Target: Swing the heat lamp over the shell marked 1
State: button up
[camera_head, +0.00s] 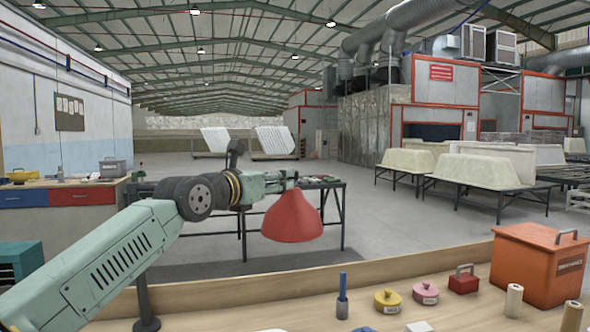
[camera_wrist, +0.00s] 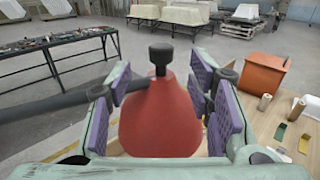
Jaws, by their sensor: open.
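The heat lamp has a red cone-shaped shade (camera_head: 292,217), which hangs below the end of my arm in the head view. In the wrist view the red shade (camera_wrist: 160,118) fills the middle, with a dark knob (camera_wrist: 161,54) on it and a dark bar (camera_wrist: 55,104) running to the left. My gripper (camera_wrist: 166,88) is open, with purple pads on both sides of the shade; I cannot tell whether they touch it. Pale bathtub shells (camera_head: 484,172) stand on dark frames at the right. No number is readable on any shell.
A wooden bench in front holds an orange box (camera_head: 538,265), yellow (camera_head: 387,301) and pink (camera_head: 425,293) lidded pots, a small red box (camera_head: 463,280) and pale rolls (camera_head: 514,300). A dark post (camera_head: 145,300) stands at the left. A tool table (camera_head: 335,184) is behind the lamp.

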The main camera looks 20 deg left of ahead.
jog(key=w+p, duration=0.1)
jog(key=w, duration=0.1)
jog(key=w+d+p, duration=0.1)
jog(key=w, duration=0.1)
jog(key=w+p, duration=0.1)
jog(key=w, duration=0.2)
jog(key=shift+w+d+r, duration=0.1)
jog(key=shift+d+r, duration=0.05)
jog(key=shift+d, duration=0.15)
jog(key=shift+w, duration=0.5)
grip_shut()
jog(key=shift+d, duration=0.1)
